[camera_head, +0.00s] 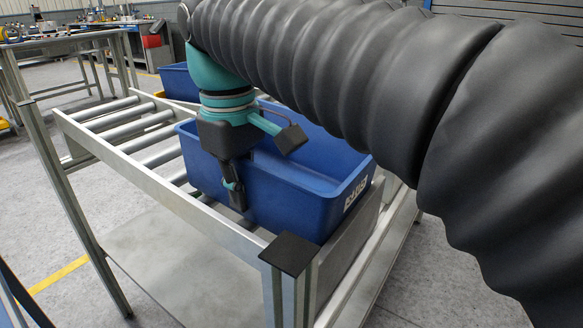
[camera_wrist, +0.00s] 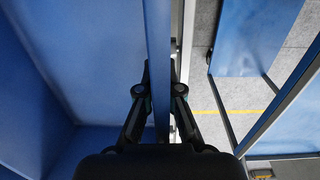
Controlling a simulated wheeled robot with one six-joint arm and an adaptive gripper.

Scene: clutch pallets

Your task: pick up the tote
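The tote is an open blue bin (camera_head: 290,188) at the near end of the roller rack, upright, with a white label on its right end. My gripper (camera_head: 234,188) points down at its near long wall. In the wrist view, the tote's wall (camera_wrist: 158,40) runs between the two fingers of my gripper (camera_wrist: 160,80). One finger is inside the tote and the other is outside. The fingers are drawn in close against the wall, shut on it. The fingertips' contact is partly hidden. The tote's inside looks empty where it shows.
The roller rack (camera_head: 150,190) has metal side rails and a black-capped corner post (camera_head: 289,253). Another blue bin (camera_head: 180,82) stands farther back, partly behind my arm. A metal table frame (camera_head: 60,45) is at the left. Grey floor lies open at lower left.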

